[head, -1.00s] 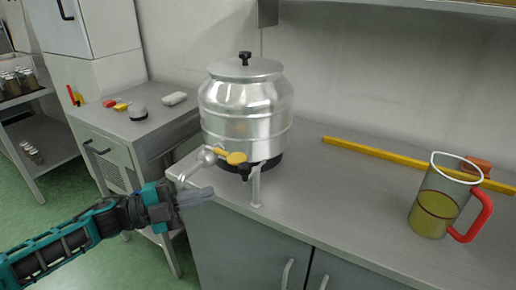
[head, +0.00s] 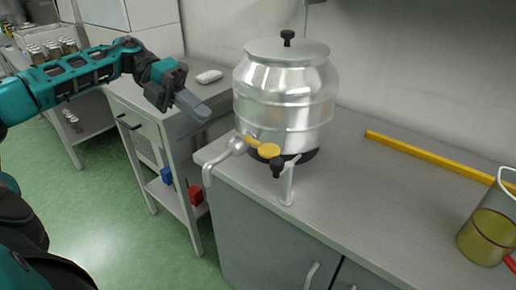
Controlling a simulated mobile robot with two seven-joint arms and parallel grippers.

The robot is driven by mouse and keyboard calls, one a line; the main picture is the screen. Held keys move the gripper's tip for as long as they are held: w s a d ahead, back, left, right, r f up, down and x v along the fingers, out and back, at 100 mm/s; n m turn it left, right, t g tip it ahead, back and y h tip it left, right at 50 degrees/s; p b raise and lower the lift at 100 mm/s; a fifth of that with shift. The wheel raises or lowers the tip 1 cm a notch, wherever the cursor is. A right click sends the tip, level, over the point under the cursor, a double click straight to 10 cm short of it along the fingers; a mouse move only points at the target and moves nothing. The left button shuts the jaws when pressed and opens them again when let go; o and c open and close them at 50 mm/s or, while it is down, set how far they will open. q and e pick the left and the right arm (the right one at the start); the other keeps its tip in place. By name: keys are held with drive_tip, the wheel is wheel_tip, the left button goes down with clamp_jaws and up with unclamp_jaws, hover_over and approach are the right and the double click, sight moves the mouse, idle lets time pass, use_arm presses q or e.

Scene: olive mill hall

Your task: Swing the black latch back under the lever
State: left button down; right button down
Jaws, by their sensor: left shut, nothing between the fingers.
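A shiny metal drum (head: 285,95) with a black-knobbed lid stands at the near-left corner of the counter. Low on its front is a tap (head: 236,145) with a yellow lever (head: 264,149) ending in a round disc. A small black latch (head: 277,167) shows just below and right of the disc; I cannot tell whether it sits under the lever or off to its side. My left gripper (head: 197,108) is shut and empty, left of the drum and above the tap's height in the picture, apart from both. My right gripper is not in view.
A yellow bar (head: 425,157) lies on the counter (head: 345,205). A jug of yellow-green liquid (head: 488,235) stands at the right edge, partly cut off. A low side table (head: 145,110) with a white object (head: 209,76) is behind my left arm.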

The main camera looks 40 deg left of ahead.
use_arm(q)
drive_tip(key=shift+d, duration=0.1)
drive_tip(key=p+x, duration=0.1)
drive_tip(key=x, duration=1.2)
drive_tip(key=shift+d+r, duration=0.2)
drive_tip(key=shift+d, duration=0.35)
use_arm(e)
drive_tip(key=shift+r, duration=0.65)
